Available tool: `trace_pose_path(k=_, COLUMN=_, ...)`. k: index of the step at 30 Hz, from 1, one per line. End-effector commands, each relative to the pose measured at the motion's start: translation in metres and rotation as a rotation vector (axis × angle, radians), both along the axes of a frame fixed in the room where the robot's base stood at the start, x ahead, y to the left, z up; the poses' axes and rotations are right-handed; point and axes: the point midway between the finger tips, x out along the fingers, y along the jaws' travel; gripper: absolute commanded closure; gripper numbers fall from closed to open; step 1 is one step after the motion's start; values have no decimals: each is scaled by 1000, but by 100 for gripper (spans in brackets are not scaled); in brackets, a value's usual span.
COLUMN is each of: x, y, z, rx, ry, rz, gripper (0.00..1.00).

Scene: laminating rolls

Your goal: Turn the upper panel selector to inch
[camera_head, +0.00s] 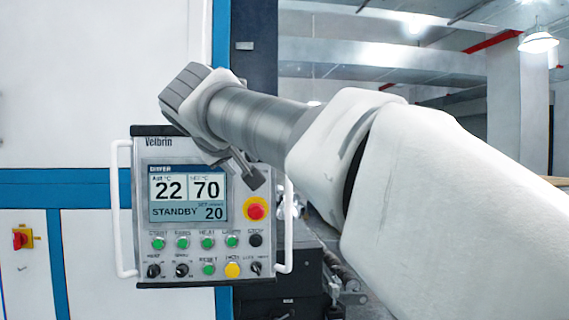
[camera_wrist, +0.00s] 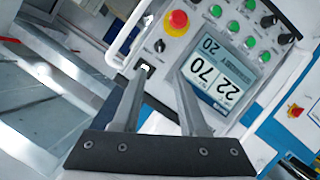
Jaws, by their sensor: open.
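The control panel (camera_head: 141,215) stands upright in the head view, with a lit screen showing 22, 70 and STANDBY. The upper selector (camera_wrist: 160,45), a small black knob, shows in the wrist view beside the red emergency stop (camera_wrist: 178,20). Its pointer direction is too small to read. In the head view my arm and gripper hide it. My gripper (camera_head: 248,172) is in front of the panel's upper right part. In the wrist view my gripper (camera_wrist: 163,73) is open, with its fingertips short of the knob and nothing seen between them.
The lower panel holds green buttons (camera_head: 208,242), a yellow button (camera_head: 233,270) and black selectors (camera_head: 181,270). White handles (camera_head: 121,210) run along both panel sides. A red rotary switch (camera_head: 22,239) is on the cabinet at left.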

Motion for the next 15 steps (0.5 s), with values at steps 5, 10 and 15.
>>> trace_pose_path(k=5, x=0, y=-3, z=3, rx=0, ry=-1, rz=-1, gripper=57)
trace_pose_path(k=10, x=-1, y=-4, z=4, rx=-1, ry=-1, rz=0, gripper=57)
trace_pose_path(k=15, x=-1, y=-4, z=4, rx=-1, ry=-1, rz=0, gripper=57)
